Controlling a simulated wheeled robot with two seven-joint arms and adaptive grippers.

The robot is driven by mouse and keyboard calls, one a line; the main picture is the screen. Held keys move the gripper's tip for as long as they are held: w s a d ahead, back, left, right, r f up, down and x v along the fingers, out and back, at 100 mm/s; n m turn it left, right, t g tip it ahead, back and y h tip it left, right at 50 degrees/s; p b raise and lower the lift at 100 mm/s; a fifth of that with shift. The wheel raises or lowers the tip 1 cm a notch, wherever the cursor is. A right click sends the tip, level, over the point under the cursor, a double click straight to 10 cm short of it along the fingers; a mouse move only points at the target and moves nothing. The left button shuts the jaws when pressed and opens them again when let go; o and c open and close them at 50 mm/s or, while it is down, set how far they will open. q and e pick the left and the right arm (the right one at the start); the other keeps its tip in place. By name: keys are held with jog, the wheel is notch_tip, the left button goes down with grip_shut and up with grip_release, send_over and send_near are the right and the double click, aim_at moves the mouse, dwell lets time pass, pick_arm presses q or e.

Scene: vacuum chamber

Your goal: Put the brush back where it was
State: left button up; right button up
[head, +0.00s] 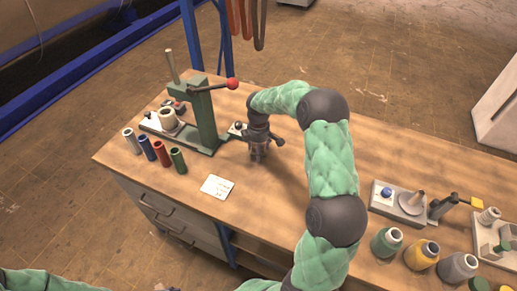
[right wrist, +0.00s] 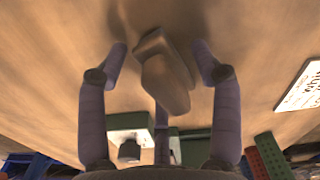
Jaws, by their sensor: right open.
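A brown, blocky object with a rounded end, apparently the brush (right wrist: 165,75), lies between the spread fingers of my right gripper (right wrist: 160,62) in the right wrist view. The fingers stand on either side of it, with gaps visible. In the head view my right gripper (head: 258,155) points down low over the middle of the wooden bench (head: 285,185), right of the green press. The brush is hidden or too small to make out there. My left sleeve shows at the bottom left of the head view; only a dark bit at the bottom edge may be my left gripper.
The green press (head: 205,120) with a red-knobbed lever (head: 232,84) stands close left of my right gripper. Several coloured tubes (head: 162,153) and a white card (head: 217,187) are nearer the front. A grey-based device (head: 400,205) and cone spools (head: 422,254) stand at the right.

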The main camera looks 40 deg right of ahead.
jog(key=shift+r, duration=0.1)
notch_tip(320, 180, up, 11)
jog(key=p, duration=0.3)
jog(key=shift+r, duration=0.55)
